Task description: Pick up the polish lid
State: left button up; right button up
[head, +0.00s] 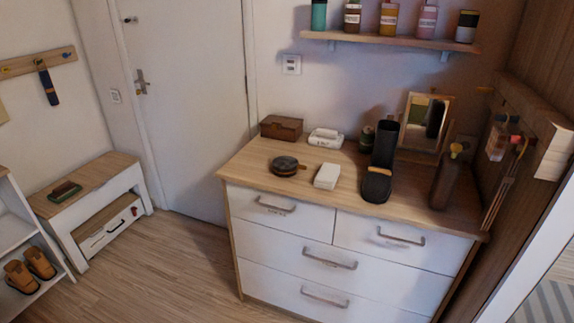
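A round, low, dark tin (285,166) with a brownish top lies on the wooden top of the white dresser (285,224), left of the middle. It looks like the polish tin with its lid. I cannot tell from here where the lid's edge is or whether it sits loose. A small dark piece sticks out at its right side. Neither of my grippers is in view, and nothing touches the tin.
A white block (327,176) stands just right of the tin. Behind are a brown box (281,127) and a white dish (325,138). A shelf (395,40) with jars hangs above.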

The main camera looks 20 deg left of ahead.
aim_at(283, 165)
jog(key=z, duration=0.55)
jog(key=j+z, duration=1.15)
